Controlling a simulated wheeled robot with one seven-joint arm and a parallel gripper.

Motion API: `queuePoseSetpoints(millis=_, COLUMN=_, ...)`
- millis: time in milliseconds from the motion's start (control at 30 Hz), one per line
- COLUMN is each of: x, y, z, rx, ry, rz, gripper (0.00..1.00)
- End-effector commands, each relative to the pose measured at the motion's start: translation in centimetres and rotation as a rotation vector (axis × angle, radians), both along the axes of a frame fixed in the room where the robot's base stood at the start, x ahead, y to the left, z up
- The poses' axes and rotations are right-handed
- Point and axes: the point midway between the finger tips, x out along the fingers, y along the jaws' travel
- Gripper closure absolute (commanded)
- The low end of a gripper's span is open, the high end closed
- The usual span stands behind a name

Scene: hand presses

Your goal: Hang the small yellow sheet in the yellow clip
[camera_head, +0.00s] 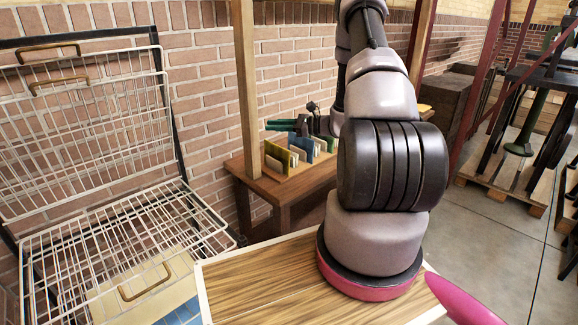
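Small yellow sheets (284,155) stand upright in a slotted wooden holder on a brown wooden table behind my arm. They are small in the picture, and I cannot tell them apart well. My gripper (292,124) seems to be the dark and green parts just above the holder, pointing left. My arm hides part of it, so I cannot tell whether it is open or shut or holds anything. I cannot make out a yellow clip in this view.
Blue sheets (303,146) stand in the same holder on the brown table (290,187). A white wire drying rack (110,235) fills the left, with a pale yellow sheet (150,277) on it. A wooden post (246,90) rises beside the table. Concrete floor (490,235) lies open right.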

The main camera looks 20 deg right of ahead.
Motion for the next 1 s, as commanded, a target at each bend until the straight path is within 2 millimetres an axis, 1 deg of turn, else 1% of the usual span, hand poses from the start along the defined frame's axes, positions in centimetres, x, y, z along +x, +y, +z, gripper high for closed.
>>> queuePoseSetpoints(millis=33, x=0.4, y=-1.8, z=-3.3, rx=0.055, ry=0.028, rz=-0.079, gripper=0.76)
queuePoseSetpoints(millis=67, x=0.6, y=-2.8, z=-4.9, rx=0.081, ry=0.036, rz=-0.126, gripper=0.76)
queuePoseSetpoints(millis=100, x=0.8, y=-4.2, z=-7.1, rx=0.115, ry=0.048, rz=-0.189, gripper=0.76)
queuePoseSetpoints(millis=133, x=0.9, y=-5.1, z=-8.6, rx=0.139, ry=0.055, rz=-0.235, gripper=0.76)
queuePoseSetpoints(millis=167, x=0.9, y=-6.1, z=-10.2, rx=0.159, ry=0.062, rz=-0.281, gripper=0.76)
queuePoseSetpoints(millis=200, x=0.7, y=-7.2, z=-12.2, rx=0.185, ry=0.072, rz=-0.338, gripper=0.76)
queuePoseSetpoints(millis=300, x=0.0, y=-9.7, z=-16.6, rx=0.232, ry=0.091, rz=-0.462, gripper=0.76)
queuePoseSetpoints(millis=400, x=-0.9, y=-11.4, z=-19.7, rx=0.258, ry=0.105, rz=-0.553, gripper=0.76)
queuePoseSetpoints(millis=533, x=-1.6, y=-12.4, z=-21.8, rx=0.273, ry=0.112, rz=-0.614, gripper=0.76)
queuePoseSetpoints(millis=667, x=-1.2, y=-12.5, z=-22.2, rx=0.275, ry=0.112, rz=-0.628, gripper=0.76)
queuePoseSetpoints(millis=767, x=-0.3, y=-12.1, z=-22.2, rx=0.275, ry=0.113, rz=-0.626, gripper=0.76)
queuePoseSetpoints(millis=1000, x=3.0, y=-10.8, z=-22.1, rx=0.274, ry=0.112, rz=-0.622, gripper=0.76)
